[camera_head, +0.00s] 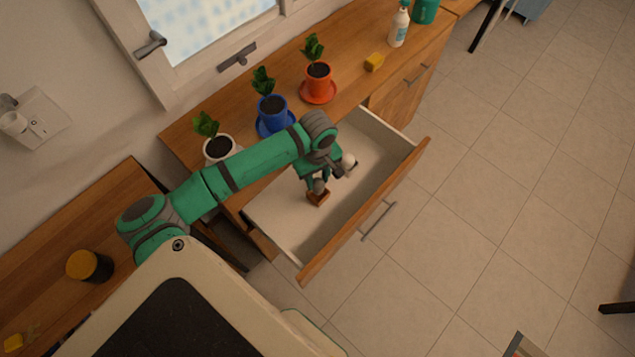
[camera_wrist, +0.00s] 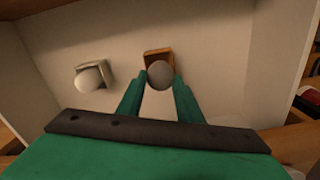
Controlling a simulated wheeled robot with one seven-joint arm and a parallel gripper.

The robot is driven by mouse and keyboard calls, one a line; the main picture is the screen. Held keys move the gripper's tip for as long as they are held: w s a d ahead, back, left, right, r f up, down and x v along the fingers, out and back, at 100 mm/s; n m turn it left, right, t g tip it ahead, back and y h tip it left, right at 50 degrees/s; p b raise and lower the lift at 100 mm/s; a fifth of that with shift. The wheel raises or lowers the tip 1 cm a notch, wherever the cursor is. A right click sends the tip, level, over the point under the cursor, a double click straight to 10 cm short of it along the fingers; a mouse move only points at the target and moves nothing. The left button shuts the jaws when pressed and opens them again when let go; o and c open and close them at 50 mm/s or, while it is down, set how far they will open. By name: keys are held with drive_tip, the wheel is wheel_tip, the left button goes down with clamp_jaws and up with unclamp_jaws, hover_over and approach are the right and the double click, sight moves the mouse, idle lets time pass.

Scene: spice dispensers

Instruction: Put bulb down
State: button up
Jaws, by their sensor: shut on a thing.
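My gripper (camera_head: 316,181) is inside the open drawer, shut on a grey round bulb (camera_wrist: 160,75). In the wrist view the bulb sits between the two green fingertips. A small brown wooden holder (camera_head: 318,199) stands on the drawer floor right by the held bulb; it also shows behind the bulb in the wrist view (camera_wrist: 157,54). I cannot tell whether the bulb touches it. A second, white bulb (camera_wrist: 88,80) is at a pale holder (camera_wrist: 98,70) to the left in the wrist view; in the head view this white bulb (camera_head: 348,160) is right of my gripper.
The drawer (camera_head: 358,220) is pulled out from the wooden counter, its walls close around my gripper. On the counter are white, blue (camera_head: 273,106) and orange (camera_head: 318,82) plant pots, a yellow block (camera_head: 374,62) and a white bottle (camera_head: 399,27). Bare drawer floor lies around the holders.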

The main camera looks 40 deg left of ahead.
drive_tip(key=shift+f, duration=1.6)
drive_tip(key=shift+f, duration=0.3)
drive_tip(key=o, duration=1.1)
wheel_tip(320, 180, up, 13)
drive_tip(key=shift+f, duration=0.15)
drive_tip(key=shift+w, duration=0.15)
